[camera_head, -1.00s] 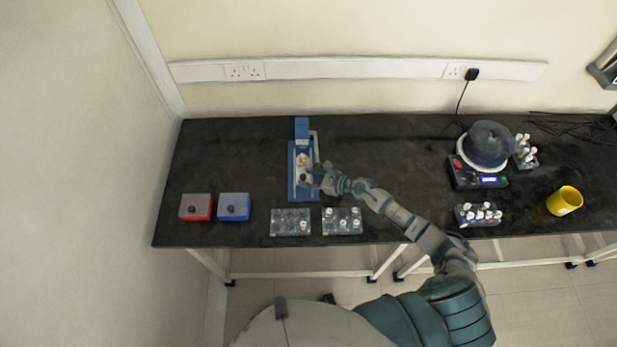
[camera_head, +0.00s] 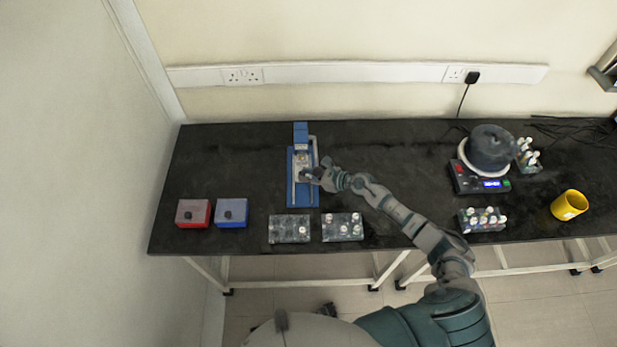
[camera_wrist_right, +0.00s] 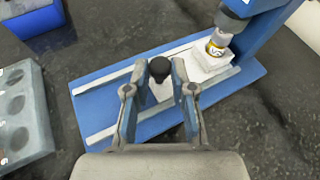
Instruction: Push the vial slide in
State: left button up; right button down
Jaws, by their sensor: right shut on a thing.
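The blue slide device (camera_head: 302,190) lies on the black bench, left of centre, with a blue upright at its far end. It also shows in the right wrist view (camera_wrist_right: 85,108), with two pale rails along its base. My right gripper (camera_head: 308,175) is over the rails. In the right wrist view its fingers (camera_wrist_right: 160,80) are shut around a black knob (camera_wrist_right: 160,68) on the pale slide (camera_wrist_right: 163,90). A vial with a yellow band (camera_wrist_right: 216,46) stands on the white block of the slide (camera_wrist_right: 208,66), under the upright's grey head (camera_wrist_right: 230,20). My left gripper is not in view.
Two vial racks (camera_head: 289,229) (camera_head: 342,227) stand in front of the device. A red box (camera_head: 193,213) and a blue box (camera_head: 231,212) are at left. A black-topped machine (camera_head: 490,150), another rack (camera_head: 482,220) and a yellow mug (camera_head: 569,205) are at right.

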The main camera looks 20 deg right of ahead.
jog(key=c, duration=1)
grip_release()
jog(key=shift+w+d+r, duration=0.1)
jog(key=shift+w+r, duration=0.1)
jog(key=shift+w, duration=0.1)
jog(key=shift+w+f, duration=0.15)
jog(key=shift+f, duration=0.05)
jog(key=shift+s+r, duration=0.1)
jog(key=shift+s, duration=0.1)
jog(key=v, duration=1.1)
jog(key=shift+s+d, duration=0.1)
jog(key=shift+d, duration=0.2)
